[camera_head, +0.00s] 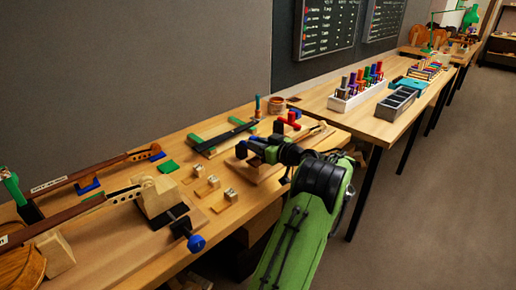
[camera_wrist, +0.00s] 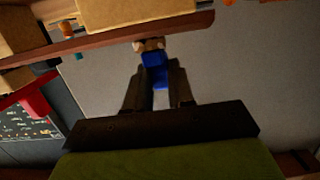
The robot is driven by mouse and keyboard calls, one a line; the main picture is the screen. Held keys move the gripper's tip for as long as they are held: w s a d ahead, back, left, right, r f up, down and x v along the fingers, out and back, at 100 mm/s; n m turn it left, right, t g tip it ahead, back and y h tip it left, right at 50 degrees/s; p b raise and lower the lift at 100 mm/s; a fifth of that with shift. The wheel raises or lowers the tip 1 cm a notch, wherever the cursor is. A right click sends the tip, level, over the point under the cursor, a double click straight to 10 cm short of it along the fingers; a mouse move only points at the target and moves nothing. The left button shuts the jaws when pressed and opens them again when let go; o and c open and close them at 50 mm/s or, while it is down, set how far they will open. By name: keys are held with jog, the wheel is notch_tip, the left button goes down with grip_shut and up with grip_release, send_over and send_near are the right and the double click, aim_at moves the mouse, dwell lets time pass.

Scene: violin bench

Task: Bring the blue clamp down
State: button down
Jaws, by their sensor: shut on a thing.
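My gripper (camera_head: 262,148) is at the far end of my green arm, over the middle of the bench in the head view. In the wrist view my gripper's two dark fingers (camera_wrist: 157,82) are shut around a blue clamp part (camera_wrist: 153,59). A pale rounded end of it (camera_wrist: 149,44) shows beyond the fingertips, close to a long brown wooden strip (camera_wrist: 110,38). In the head view the held clamp is small and partly hidden by the fingers. I cannot tell whether it touches the wood.
A red clamp (camera_head: 288,122) stands just behind my gripper. A violin neck in a wooden block (camera_head: 160,198), with a blue-knobbed screw (camera_head: 196,243), is at left. Small wooden blocks (camera_head: 214,182) lie nearby. A white tool rack (camera_head: 345,103) and grey bin (camera_head: 396,104) stand on the farther table.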

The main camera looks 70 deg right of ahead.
dwell(0.3)
jog(key=c, duration=1)
grip_release()
jog(key=shift+o, duration=0.2)
jog(key=p+v, duration=0.2)
jog(key=v, duration=1.3)
jog(key=shift+s+a, duration=0.2)
jog(key=shift+s, duration=0.1)
jog(key=shift+s+f, duration=0.1)
jog(key=shift+f, duration=0.05)
